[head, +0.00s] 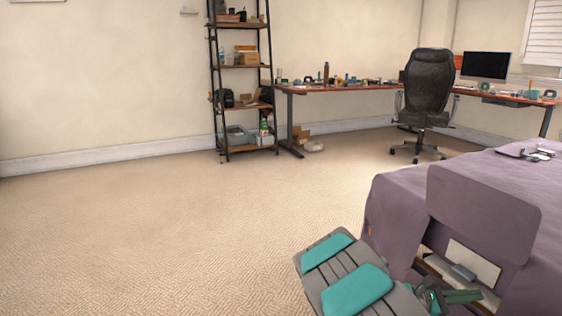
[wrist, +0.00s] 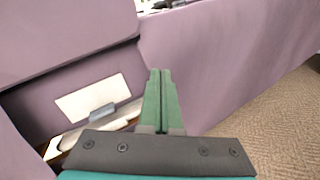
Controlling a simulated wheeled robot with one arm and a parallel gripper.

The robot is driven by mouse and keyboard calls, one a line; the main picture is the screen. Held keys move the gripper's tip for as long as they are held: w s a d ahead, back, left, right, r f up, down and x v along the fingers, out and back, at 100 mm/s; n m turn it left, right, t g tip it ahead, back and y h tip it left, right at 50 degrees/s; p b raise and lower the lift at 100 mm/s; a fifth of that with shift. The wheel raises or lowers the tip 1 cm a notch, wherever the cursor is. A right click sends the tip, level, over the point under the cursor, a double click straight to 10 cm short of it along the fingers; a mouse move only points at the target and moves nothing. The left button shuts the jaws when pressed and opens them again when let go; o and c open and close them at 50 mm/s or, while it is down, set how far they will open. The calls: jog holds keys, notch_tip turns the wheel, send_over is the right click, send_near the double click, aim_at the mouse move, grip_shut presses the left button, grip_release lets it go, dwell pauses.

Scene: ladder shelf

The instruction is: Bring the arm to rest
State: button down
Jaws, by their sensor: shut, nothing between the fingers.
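My arm, grey with teal panels, reaches in from the bottom of the head view. My gripper (head: 462,297) has green fingers and is at the lower right, in front of the purple-covered furniture (head: 400,215). In the wrist view my gripper (wrist: 160,72) shows its two fingers pressed together with nothing between them. The fingers point towards the purple surface, close to an opening with a white panel (wrist: 93,98). I cannot tell whether they touch anything.
A black ladder shelf (head: 243,67) with boxes and bottles stands against the far wall. A desk (head: 345,88) with many small items and an office chair (head: 430,85) are to its right. The carpet (head: 150,230) at left and centre is clear.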

jog(key=s+a+r+m+g+y+p, duration=0.1)
jog(key=s+a+r+m+g+y, duration=0.15)
jog(key=s, duration=0.35)
jog(key=s+a+r+m+g+y, duration=0.1)
jog(key=s+a+r+m+y, duration=0.1)
jog(key=s+r+m, duration=0.3)
jog(key=s+a+m+g+y+p, duration=0.1)
jog(key=s+a+m+g+y, duration=0.15)
jog(key=s, duration=0.55)
jog(key=s+a+m+t+y, duration=0.1)
jog(key=s+a+y, duration=0.2)
jog(key=a, duration=0.6)
jog(key=s+a+m+t+y+p, duration=0.1)
jog(key=s+a+y, duration=0.3)
jog(key=a, duration=0.4)
jog(key=s+a+m+t+y+p, duration=0.1)
jog(key=s+a+y, duration=0.3)
jog(key=a, duration=0.5)
jog(key=shift+a+r+t, duration=0.35)
jog(key=shift+r+t, duration=0.05)
jog(key=shift+t, duration=0.5)
